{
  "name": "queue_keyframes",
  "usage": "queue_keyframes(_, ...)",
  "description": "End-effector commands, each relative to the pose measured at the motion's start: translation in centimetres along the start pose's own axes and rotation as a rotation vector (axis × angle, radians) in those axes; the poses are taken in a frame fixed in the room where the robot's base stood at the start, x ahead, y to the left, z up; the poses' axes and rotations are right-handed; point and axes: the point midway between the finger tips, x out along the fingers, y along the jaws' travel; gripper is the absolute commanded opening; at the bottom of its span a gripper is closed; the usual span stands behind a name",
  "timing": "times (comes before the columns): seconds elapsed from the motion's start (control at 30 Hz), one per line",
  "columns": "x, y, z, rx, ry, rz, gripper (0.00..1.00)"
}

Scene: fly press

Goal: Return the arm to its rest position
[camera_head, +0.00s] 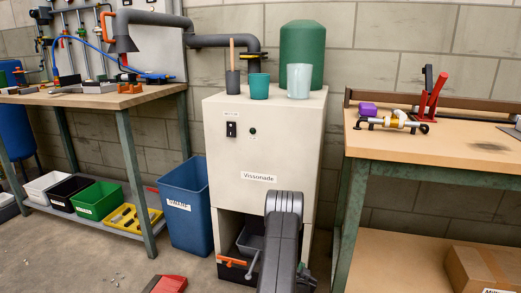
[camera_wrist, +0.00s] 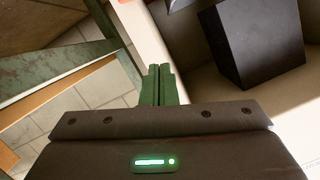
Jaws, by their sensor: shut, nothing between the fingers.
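My arm (camera_head: 284,235) rises in front of the white cabinet (camera_head: 262,140) in the head view.
A dark grey pot with a wooden handle (camera_head: 233,80), a teal cup (camera_head: 259,88) and a pale cup (camera_head: 299,82) stand on the cabinet. A blue bin (camera_head: 186,208) is left of it. Workbenches flank both sides. A red object (camera_head: 167,284) lies on the floor.

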Motion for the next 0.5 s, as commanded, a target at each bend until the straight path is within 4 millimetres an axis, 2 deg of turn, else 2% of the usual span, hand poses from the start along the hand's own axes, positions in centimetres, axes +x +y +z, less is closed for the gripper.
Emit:
queue_keyframes(0.2,-0.1,1.1,-0.4,0.108,0.001,-0.026,0.00)
queue_keyframes(0.5,-0.1,1.5,-0.5,0.151,0.001,-0.038,0.00)
